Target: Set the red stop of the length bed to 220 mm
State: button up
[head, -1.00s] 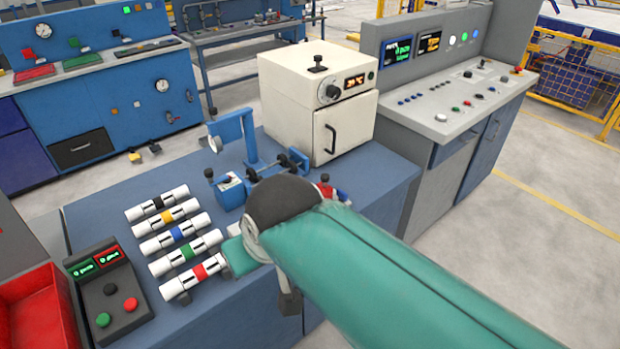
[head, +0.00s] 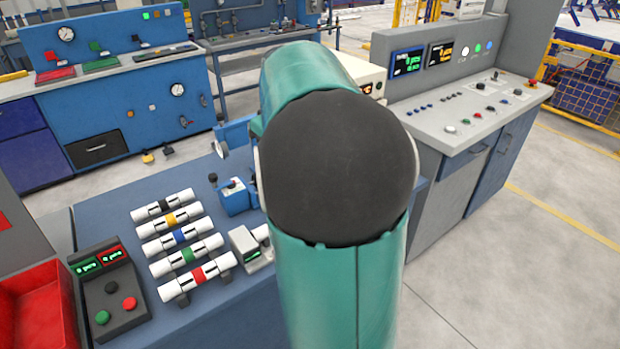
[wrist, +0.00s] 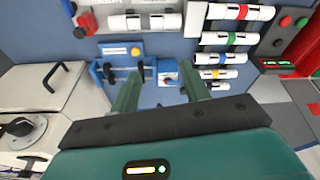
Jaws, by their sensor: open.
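In the wrist view the red stop (wrist: 88,22) shows at the upper left, beside one end of a white pipe with a dark band (wrist: 147,22). The pipe lies along what appears to be the length bed, with a grey end block (wrist: 195,20) at its other end. That block also shows in the head view (head: 250,248); my arm hides the red stop there. No scale or millimetre reading is legible. My gripper (wrist: 160,72) is open and empty, its two green fingers apart over the blue fixture (wrist: 113,70), away from the stop. My gripper is hidden in the head view.
Several banded white pipes (head: 178,237) lie in a row on the blue bench. A control box (head: 112,290) and red bin (head: 35,305) stand at left. A cream oven (wrist: 50,90) is close beside my gripper. A grey console (head: 470,115) stands at right.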

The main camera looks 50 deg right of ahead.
jog(key=s+d+f+n+g, duration=0.1)
jog(key=d+f, duration=0.3)
jog(key=d, duration=0.6)
jog(key=s+d+f+g, duration=0.1)
jog(key=d+f, duration=0.3)
jog(key=d, duration=0.6)
jog(key=f, duration=1.4)
jog(key=shift+w+a, duration=0.15)
jog(key=shift+w, duration=0.1)
jog(key=shift+r, duration=0.1)
jog(key=shift+a, duration=0.1)
grip_shut()
